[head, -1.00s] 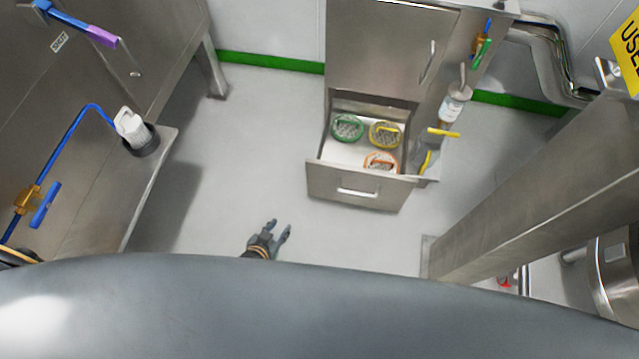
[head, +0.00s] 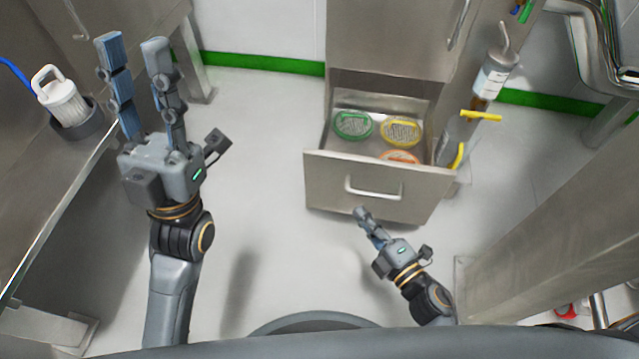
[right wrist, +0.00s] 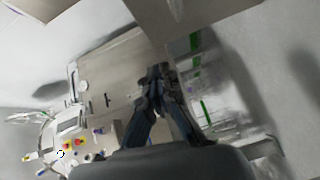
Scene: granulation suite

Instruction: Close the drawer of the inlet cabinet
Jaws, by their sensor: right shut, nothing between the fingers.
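The inlet cabinet (head: 390,35) stands at the back, and its lower drawer (head: 325,185) is pulled open toward me. The drawer front has a bar handle (head: 374,191). Inside lie a green round item (head: 352,125), a yellow one (head: 400,131) and an orange one (head: 398,156), partly hidden by the front. My right gripper (head: 361,214) is shut and empty, its tips just in front of and below the handle; I cannot tell if they touch the drawer. In the right wrist view its fingers (right wrist: 157,75) meet at the tips. My left gripper (head: 132,42) is open and empty, left of the drawer.
A steel bench at the left holds a white filter-like cartridge (head: 62,98) in a dark holder, close to my left gripper. A bottle (head: 492,76) and yellow-handled valve (head: 480,115) are at the cabinet's right side. A steel post (head: 560,225) stands at the right. Floor between is clear.

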